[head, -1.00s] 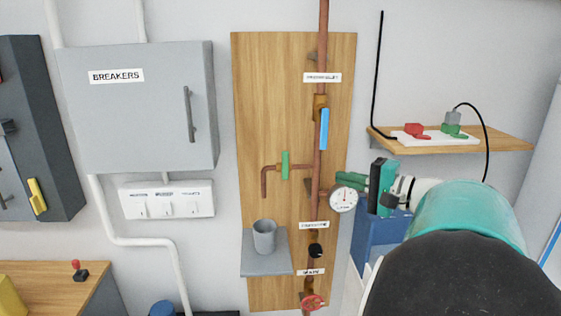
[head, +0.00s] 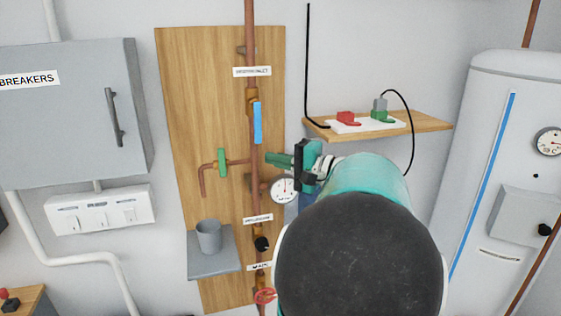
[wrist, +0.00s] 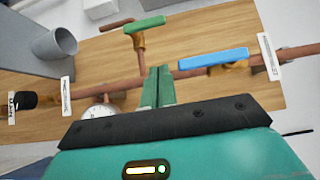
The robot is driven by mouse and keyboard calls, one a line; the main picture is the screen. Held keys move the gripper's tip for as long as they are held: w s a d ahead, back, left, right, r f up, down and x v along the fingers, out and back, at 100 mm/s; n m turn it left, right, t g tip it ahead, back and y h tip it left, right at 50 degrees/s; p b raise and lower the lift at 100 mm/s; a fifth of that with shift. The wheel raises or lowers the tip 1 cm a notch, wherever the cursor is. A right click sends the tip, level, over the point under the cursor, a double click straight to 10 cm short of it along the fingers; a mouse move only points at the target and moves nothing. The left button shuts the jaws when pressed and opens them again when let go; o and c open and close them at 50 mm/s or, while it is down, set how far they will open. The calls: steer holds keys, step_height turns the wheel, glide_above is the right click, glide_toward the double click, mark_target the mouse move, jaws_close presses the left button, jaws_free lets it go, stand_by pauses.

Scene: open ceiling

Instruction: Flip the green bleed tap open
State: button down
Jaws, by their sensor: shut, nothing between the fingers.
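The green bleed tap handle (head: 222,162) stands upright on a short copper branch pipe, left of the main riser on the wooden board. In the wrist view the green handle (wrist: 145,24) lies beyond my fingertips, across the branch pipe. My gripper (head: 268,158) is shut and empty, to the right of the riser and apart from the tap. In the wrist view its green fingers (wrist: 158,70) are together, their tips close to the riser in the picture. The branch pipe's open end bends down above a grey cup (head: 208,237).
A blue lever (head: 257,122) sits on the riser above the branch. A pressure gauge (head: 284,190) is just below my gripper. The cup stands on a grey shelf (head: 213,262). A wooden shelf with plugs (head: 430,122) is at right, and a white tank (head: 500,110) beyond.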

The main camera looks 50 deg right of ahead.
mark_target(222, 161)
steer(key=w+a, duration=0.4)
steer(key=w, duration=0.4)
steer(key=shift+a, duration=0.2)
steer(key=shift+w+a+r, duration=0.1)
steer(key=shift+a, duration=0.05)
